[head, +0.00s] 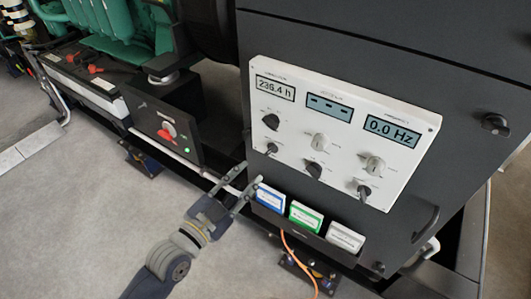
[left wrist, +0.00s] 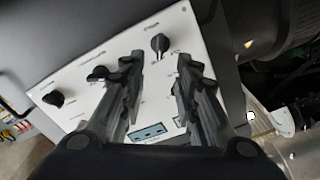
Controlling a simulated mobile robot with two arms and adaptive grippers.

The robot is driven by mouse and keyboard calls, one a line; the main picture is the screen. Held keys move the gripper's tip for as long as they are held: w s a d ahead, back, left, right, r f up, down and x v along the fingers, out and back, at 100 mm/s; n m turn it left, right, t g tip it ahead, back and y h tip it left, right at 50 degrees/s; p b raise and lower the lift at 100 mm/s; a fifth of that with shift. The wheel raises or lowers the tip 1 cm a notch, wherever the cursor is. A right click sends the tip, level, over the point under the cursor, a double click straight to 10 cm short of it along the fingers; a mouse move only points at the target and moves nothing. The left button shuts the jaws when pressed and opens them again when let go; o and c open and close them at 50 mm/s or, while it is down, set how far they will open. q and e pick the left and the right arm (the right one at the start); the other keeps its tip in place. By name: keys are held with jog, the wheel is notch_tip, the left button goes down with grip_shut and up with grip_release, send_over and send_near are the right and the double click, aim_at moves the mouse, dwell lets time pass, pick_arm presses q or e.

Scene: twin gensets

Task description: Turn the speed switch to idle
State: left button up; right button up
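The white control panel (head: 340,130) on the dark genset cabinet has several rotary switches in two rows below its displays. Their labels are too small to read, so I cannot tell which is the speed switch. My left gripper (head: 250,174) is open and empty, just below the panel's lower left corner. The lower left switch (head: 272,148) is the nearest to it. In the left wrist view, the open fingers (left wrist: 160,62) point at the panel, with a black switch (left wrist: 160,42) seen between and beyond the tips. No contact shows. My right gripper is out of view.
Below the panel, a rack holds blue (head: 270,199), green (head: 305,216) and white (head: 345,238) packs, close to the left gripper. A small box with a red switch (head: 167,131) is to the left. An orange cable (head: 300,262) hangs below.

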aim_at(268, 153)
pick_arm(q)
jog(key=p+x, duration=0.1)
jog(key=x, duration=0.7)
jog(key=shift+w+d+p, duration=0.15)
jog(key=shift+w+p, duration=0.05)
jog(key=shift+p, duration=0.1)
jog(key=shift+w+d, duration=0.3)
jog(key=shift+w, duration=0.05)
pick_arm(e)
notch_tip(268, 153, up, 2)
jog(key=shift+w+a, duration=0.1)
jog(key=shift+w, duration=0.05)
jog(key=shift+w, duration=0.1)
pick_arm(q)
jog(key=shift+c, duration=0.9)
grip_shut()
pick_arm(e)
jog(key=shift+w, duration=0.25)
